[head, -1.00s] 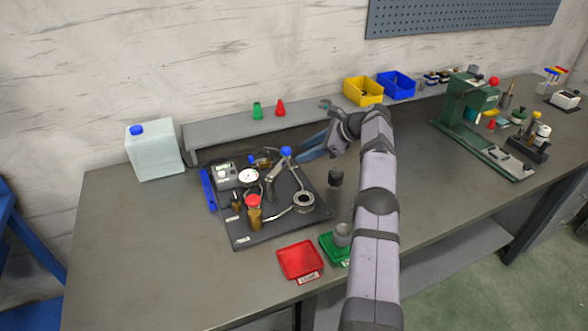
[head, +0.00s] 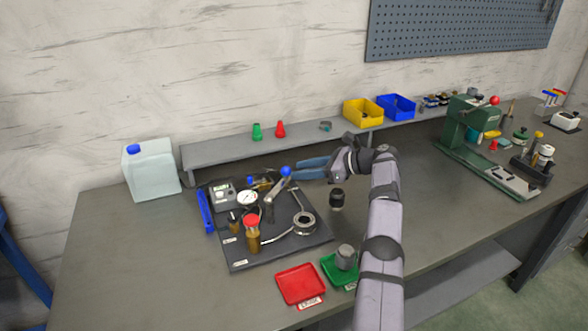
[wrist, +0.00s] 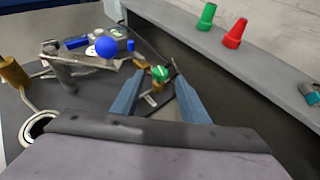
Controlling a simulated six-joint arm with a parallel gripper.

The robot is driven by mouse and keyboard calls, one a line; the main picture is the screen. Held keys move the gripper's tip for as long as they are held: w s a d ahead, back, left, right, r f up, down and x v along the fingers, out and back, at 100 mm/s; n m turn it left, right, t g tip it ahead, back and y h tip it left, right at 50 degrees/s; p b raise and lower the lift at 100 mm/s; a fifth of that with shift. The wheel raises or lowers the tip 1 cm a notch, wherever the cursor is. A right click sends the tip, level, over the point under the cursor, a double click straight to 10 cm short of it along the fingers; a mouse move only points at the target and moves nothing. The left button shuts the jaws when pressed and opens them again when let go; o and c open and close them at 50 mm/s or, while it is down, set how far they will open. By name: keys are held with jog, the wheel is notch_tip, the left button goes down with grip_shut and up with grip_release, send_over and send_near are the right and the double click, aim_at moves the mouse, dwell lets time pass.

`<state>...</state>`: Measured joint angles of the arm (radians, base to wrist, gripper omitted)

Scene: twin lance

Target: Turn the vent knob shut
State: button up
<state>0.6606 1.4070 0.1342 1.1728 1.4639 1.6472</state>
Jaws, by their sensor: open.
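A small green knob (wrist: 159,73) on a brass fitting shows in the wrist view, ahead of and between my fingertips; it looks apart from them. In the head view it is not clearly seen behind the blue-ball lever (head: 285,171). No label saying vent can be read. My gripper (head: 297,169) is open and empty, its blue fingers pointing left at the back right of the dark rig plate (head: 290,244). Its fingers also show in the wrist view (wrist: 160,82). A red-capped brass cylinder (head: 252,222) and a round gauge (head: 247,198) stand on the plate.
The shelf (head: 225,151) runs close behind my gripper, with a green cone (head: 257,132) and a red cone (head: 280,129) on it. The lever's blue ball (wrist: 106,46) stands left of my fingers. A dark cylinder (head: 337,199), red tray (head: 288,291) and green tray (head: 331,268) are nearer the front.

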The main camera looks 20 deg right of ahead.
jog(key=shift+w+a+p, duration=0.55)
jog(key=shift+a+p, duration=0.05)
jog(key=shift+p, duration=0.2)
jog(key=shift+w+a+f+p, duration=0.45)
jog(key=shift+f+p, duration=0.15)
jog(key=shift+p, duration=0.05)
jog(key=shift+c, duration=0.6)
jog(key=c, duration=0.9)
